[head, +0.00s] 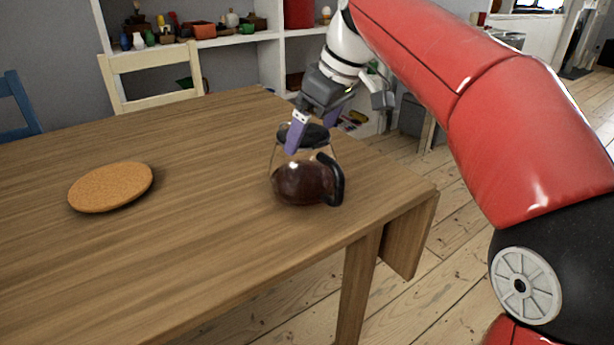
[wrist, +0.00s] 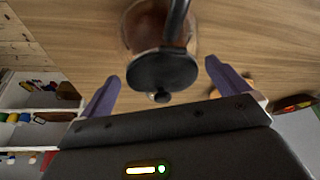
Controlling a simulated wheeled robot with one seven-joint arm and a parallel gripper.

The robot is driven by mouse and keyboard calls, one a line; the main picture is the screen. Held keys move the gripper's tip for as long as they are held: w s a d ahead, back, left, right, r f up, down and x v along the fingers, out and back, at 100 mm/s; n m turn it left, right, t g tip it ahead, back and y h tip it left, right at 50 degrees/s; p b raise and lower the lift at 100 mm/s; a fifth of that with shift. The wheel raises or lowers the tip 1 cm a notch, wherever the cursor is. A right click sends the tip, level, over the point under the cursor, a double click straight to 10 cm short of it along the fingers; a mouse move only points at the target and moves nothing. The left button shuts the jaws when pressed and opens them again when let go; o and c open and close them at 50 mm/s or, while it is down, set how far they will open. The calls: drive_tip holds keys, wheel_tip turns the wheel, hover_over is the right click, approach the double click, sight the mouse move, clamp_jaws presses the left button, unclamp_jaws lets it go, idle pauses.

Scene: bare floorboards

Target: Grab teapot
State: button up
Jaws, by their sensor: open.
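The teapot (head: 300,184) is a glass pot with dark liquid, a black lid and a black handle. It stands upright on the wooden table (head: 200,160) near its right end. My gripper (head: 296,137) is at the top of the pot by the lid, with one purple finger in front of it. In the wrist view the teapot (wrist: 150,32) shows its black lid just beyond and between my open purple fingers (wrist: 160,85). The fingers are apart and hold nothing. Whether a finger touches the pot, I cannot tell.
A round cork mat (head: 111,187) lies on the table to the left. A pale chair (head: 152,75) and a blue chair (head: 18,100) stand behind the table. White shelves (head: 225,50) with small items are at the back. The table between mat and pot is clear.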

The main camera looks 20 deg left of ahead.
drive_tip(key=shift+a+f, duration=0.2)
drive_tip(key=shift+f, duration=0.35)
drive_tip(key=shift+r, duration=0.1)
drive_tip(key=c, duration=1.9)
